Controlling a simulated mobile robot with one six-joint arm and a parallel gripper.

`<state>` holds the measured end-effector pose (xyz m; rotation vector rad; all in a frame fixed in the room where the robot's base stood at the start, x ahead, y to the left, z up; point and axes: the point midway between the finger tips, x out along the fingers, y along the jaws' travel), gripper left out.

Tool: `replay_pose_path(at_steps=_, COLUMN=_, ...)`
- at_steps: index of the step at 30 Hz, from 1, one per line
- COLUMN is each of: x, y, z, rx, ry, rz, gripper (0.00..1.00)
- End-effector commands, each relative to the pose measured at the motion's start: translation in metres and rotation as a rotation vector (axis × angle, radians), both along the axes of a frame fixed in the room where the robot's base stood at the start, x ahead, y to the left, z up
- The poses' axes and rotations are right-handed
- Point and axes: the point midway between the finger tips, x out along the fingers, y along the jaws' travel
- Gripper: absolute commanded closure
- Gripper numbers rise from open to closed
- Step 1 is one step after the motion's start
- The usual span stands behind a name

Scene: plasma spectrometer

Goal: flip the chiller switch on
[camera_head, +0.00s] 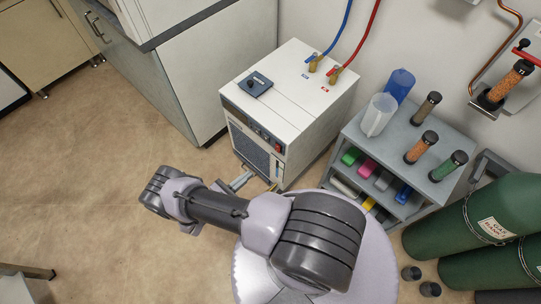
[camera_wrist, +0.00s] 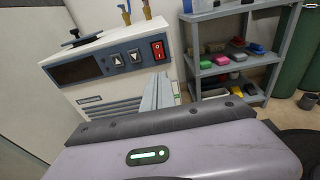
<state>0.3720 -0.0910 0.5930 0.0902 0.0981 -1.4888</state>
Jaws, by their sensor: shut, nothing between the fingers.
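The chiller (camera_head: 290,100) is a white box with blue and red hoses on top, standing on the floor. In the wrist view its front panel (camera_wrist: 105,63) faces me, tilted in the picture. The red rocker switch (camera_wrist: 158,50) sits at the right end of that panel, beside two arrow buttons and a dark display. Its on or off position is too small to tell. My gripper (camera_wrist: 157,84) is shut and empty, its fingers pointing at the chiller front just below the switch in the picture. In the head view my gripper (camera_head: 246,180) is low before the chiller's front; contact cannot be told.
A grey shelf (camera_head: 436,185) with colored boxes, jugs and cylinders stands right of the chiller. A white cabinet (camera_head: 215,75) stands to the left. The floor (camera_head: 80,170) at left is clear.

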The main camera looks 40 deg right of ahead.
Motion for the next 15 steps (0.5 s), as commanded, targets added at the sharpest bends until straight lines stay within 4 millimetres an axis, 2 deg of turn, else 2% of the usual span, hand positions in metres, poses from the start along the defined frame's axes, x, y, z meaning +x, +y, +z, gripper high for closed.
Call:
replay_pose_path(at_steps=5, x=0.001, y=-0.023, z=-0.003, rx=0.000, ry=0.001, rz=-0.006, gripper=1.00)
replay_pose_path(at_steps=15, x=0.006, y=-0.096, z=-0.013, rx=0.001, ry=0.000, rz=-0.006, gripper=1.00)
